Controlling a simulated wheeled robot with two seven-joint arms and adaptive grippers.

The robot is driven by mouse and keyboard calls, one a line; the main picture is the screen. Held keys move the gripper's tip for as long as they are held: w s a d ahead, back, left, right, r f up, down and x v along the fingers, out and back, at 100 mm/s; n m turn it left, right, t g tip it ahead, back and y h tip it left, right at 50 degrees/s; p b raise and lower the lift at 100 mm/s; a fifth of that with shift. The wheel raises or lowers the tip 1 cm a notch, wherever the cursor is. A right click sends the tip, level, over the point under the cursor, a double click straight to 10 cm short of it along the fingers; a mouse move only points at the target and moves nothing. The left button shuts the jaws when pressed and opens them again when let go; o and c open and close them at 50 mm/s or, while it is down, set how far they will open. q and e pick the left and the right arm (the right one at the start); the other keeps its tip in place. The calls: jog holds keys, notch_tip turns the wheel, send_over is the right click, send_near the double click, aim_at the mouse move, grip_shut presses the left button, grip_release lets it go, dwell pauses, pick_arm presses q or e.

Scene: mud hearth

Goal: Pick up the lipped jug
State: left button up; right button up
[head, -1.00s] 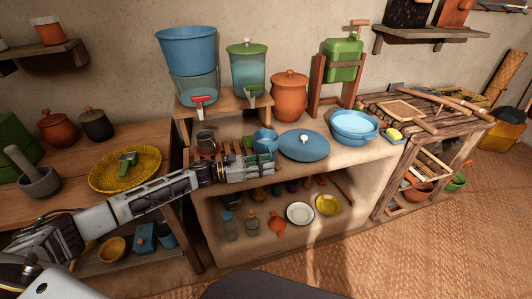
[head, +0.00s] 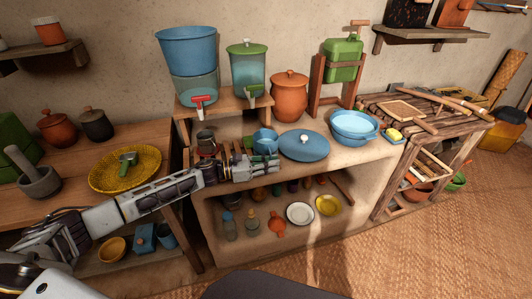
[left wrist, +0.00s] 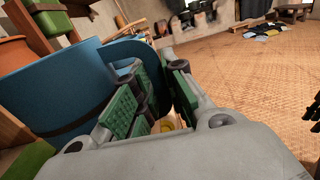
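The lipped jug, as far as I can tell, is the small blue vessel (head: 265,140) on the clay counter, upright, just left of a blue lidded dish. In the left wrist view the large blue wall at left (left wrist: 55,85) seems to be this jug, with a handle-like blue part near the fingertips. My left gripper (head: 262,167) is at the counter's front edge, just in front of and below the jug. Its green-padded fingers (left wrist: 158,90) stand apart with a gap between them. Whether they touch the handle is unclear.
The blue lidded dish (head: 304,146) is right of the jug, and a dark mug (head: 206,140) is left. A clay pot (head: 289,95) stands behind. The shelf below holds bottles, a white plate (head: 300,213) and a yellow plate (head: 328,205).

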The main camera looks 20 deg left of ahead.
pick_arm(q)
grip_shut()
jog(key=shift+r, duration=0.2)
dwell(0.4)
jog(key=shift+r, duration=0.25)
